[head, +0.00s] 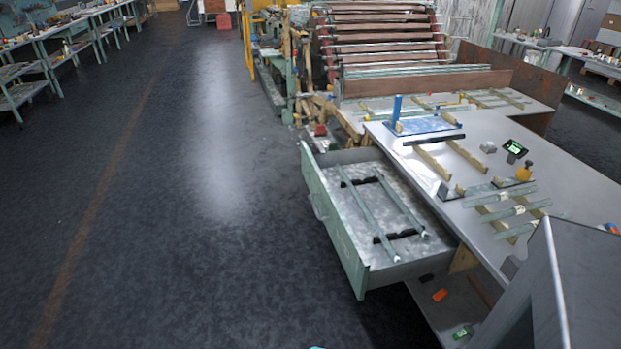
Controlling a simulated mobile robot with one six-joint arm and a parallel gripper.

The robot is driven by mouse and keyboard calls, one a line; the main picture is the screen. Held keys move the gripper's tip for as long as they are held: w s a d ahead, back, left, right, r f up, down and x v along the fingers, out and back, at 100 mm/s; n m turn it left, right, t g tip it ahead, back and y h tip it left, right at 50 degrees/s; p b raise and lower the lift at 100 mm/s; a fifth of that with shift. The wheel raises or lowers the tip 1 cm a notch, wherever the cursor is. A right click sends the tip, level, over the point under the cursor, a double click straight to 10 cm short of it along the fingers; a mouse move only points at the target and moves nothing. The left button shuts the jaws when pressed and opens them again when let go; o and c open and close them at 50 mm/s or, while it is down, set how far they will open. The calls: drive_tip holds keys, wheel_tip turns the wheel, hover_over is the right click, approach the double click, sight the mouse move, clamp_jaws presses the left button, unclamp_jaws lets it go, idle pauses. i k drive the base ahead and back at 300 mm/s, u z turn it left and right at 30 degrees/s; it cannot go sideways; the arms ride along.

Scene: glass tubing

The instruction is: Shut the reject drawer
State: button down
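The drawer (398,268) is pulled well out from the left side of the grey-topped table. Its pale green front panel (331,222) faces the open floor on the left and carries a handle (316,208). Inside lie two long glass tubes (371,213), resting across two black supports (404,234). The tubes lie within the drawer walls. My gripper is not in view, and nothing is seen touching the drawer.
The table (480,243) holds glass tubes on wooden strips, a blue plate (425,124) with a blue cylinder, and a small green-lit display (515,148). A lower shelf bears small items. A roller machine (385,40) stands behind. The dark floor (200,200) left of the drawer is clear.

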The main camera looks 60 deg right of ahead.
sight(367, 265)
drive_tip(key=u, duration=0.05)
drive_tip(key=i, duration=1)
drive_tip(key=z, duration=0.05)
